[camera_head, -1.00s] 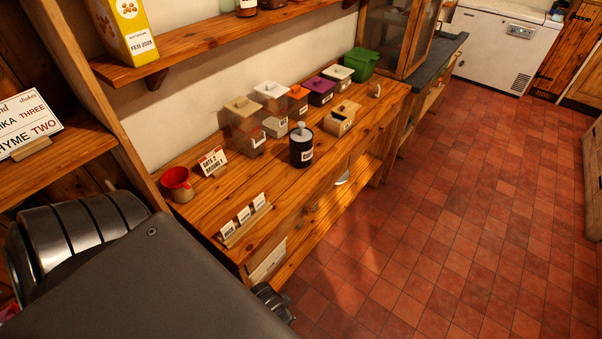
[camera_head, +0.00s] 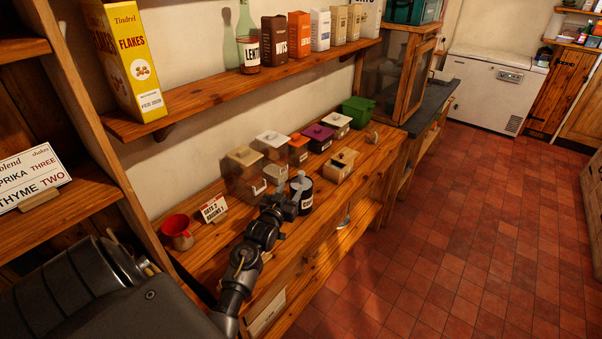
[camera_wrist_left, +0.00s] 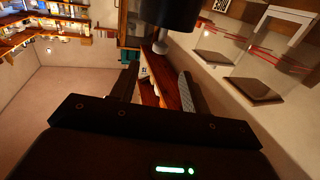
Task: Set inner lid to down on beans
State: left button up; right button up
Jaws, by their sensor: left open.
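No label I can read says beans, and I cannot tell which container holds them or make out an inner lid. Clear jars with beige (camera_head: 245,156) and pale (camera_head: 272,139) lids stand at the back of the wooden counter. A black canister (camera_head: 306,199) with a grey knob on top stands in front of them, its label partly hidden. My left gripper (camera_head: 292,194) is open and empty beside this canister. In the left wrist view my fingers (camera_wrist_left: 158,78) are apart, the grey knob (camera_wrist_left: 160,47) beyond them under the dark canister (camera_wrist_left: 168,12). My right gripper is out of view.
A red mug (camera_head: 177,232) and a small sign (camera_head: 214,209) stand on the counter's near left. Orange, purple and white-lidded boxes, a wooden box (camera_head: 341,166) and a green bin (camera_head: 360,110) stand farther along. A shelf (camera_head: 250,88) with packets runs above.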

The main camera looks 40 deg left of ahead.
aim_at(300, 175)
pick_arm(q)
jog(key=b+x, duration=0.6)
jog(key=x, duration=0.3)
jog(key=shift+w+f+b, duration=0.15)
jog(key=shift+w+b, duration=0.1)
jog(key=shift+b, duration=0.15)
jog(key=shift+w+a+r, duration=0.2)
jog(key=shift+w+a, duration=0.05)
jog(key=shift+w, duration=0.35)
jog(key=shift+c, duration=0.5)
grip_shut()
